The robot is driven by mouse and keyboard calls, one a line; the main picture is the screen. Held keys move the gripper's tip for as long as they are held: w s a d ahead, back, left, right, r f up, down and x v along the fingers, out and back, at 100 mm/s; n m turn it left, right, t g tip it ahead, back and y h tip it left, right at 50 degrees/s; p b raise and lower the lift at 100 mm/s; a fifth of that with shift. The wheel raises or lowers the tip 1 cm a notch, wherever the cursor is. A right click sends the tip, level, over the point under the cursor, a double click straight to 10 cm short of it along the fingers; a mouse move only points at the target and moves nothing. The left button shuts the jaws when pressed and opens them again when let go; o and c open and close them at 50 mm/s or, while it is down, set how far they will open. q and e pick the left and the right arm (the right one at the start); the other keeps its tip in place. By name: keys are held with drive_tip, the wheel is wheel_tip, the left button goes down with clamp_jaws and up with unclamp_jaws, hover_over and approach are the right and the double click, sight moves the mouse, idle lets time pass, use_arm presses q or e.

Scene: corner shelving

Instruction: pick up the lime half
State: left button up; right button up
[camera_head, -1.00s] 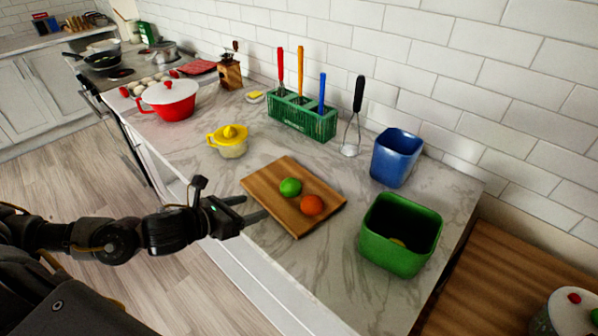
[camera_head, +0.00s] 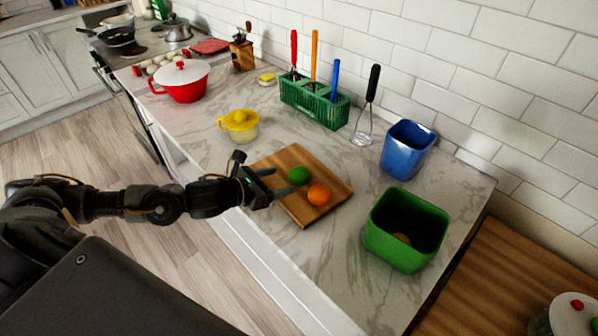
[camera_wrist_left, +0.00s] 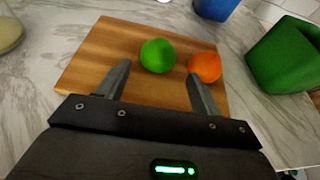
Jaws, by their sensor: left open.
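The green lime half (camera_head: 299,176) lies on the wooden cutting board (camera_head: 284,160), beside an orange fruit half (camera_head: 319,194). In the wrist view the lime half (camera_wrist_left: 158,55) is just beyond and between my open fingertips, and the orange half (camera_wrist_left: 205,67) is at the right fingertip. My left gripper (camera_head: 283,181) is open and empty, over the left edge of the board with its fingers pointing at the lime half. In the wrist view the left gripper (camera_wrist_left: 158,76) has its fingers spread wide. My right gripper is not in view.
A green bin (camera_head: 394,254) with something inside stands right of the board, with a blue bin (camera_head: 407,151) behind it. A yellow juicer (camera_head: 240,125), red pot (camera_head: 183,82) and green utensil rack (camera_head: 312,103) stand farther back.

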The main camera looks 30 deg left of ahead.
sight(291, 178)
use_arm(q)
drive_tip(key=p+x, duration=0.2)
drive_tip(key=x, duration=0.3)
drive_tip(key=shift+a+f, duration=0.15)
drive_tip(key=shift+c, duration=0.6)
drive_tip(key=c, duration=0.6)
drive_tip(key=shift+c, duration=0.2)
